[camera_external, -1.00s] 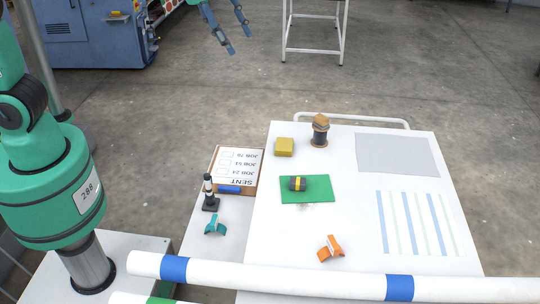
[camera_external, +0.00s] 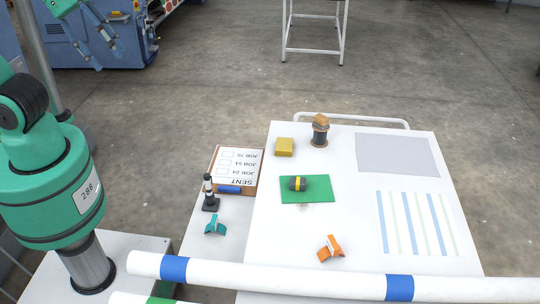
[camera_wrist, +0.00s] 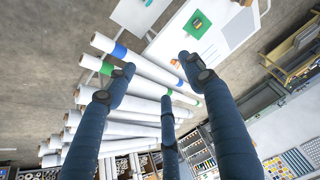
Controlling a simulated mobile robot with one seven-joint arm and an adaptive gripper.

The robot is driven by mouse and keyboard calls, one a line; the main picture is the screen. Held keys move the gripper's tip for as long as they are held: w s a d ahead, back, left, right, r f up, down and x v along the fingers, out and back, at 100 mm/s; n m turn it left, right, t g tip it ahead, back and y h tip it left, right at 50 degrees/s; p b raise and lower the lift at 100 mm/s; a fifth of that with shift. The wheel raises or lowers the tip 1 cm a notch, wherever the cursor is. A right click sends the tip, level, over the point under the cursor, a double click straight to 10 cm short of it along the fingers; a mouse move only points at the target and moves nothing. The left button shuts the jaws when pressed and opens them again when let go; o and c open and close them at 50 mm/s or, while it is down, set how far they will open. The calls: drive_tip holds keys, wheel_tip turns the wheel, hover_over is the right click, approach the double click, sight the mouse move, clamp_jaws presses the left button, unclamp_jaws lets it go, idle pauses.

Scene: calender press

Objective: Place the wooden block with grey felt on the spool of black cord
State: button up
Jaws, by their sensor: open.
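The wooden block (camera_external: 320,121) sits on top of the spool of black cord (camera_external: 320,136) near the back edge of the white table, touching it. The block looks a little turned; grey felt cannot be made out at this size. My gripper (camera_external: 97,48) is open and empty at the top left of the external view, far from the block and spool. In the wrist view its spread fingers (camera_wrist: 158,80) hold nothing.
On the table (camera_external: 350,215) are a yellow block (camera_external: 284,147), a green mat (camera_external: 292,198) with a dark yellow-banded cylinder (camera_external: 298,184), a grey sheet (camera_external: 397,155) and an orange piece (camera_external: 330,248). White rolls (camera_external: 290,278) cross the front.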

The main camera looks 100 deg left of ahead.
drive_tip(key=shift+s+d+f+n, duration=0.2)
drive_tip(key=shift+s+f+n, duration=0.05)
drive_tip(key=shift+s, duration=0.3)
drive_tip(key=shift+s+d+f+n, duration=0.2)
drive_tip(key=shift+s+n, duration=0.05)
drive_tip(key=shift+s, duration=0.3)
idle(0.6)
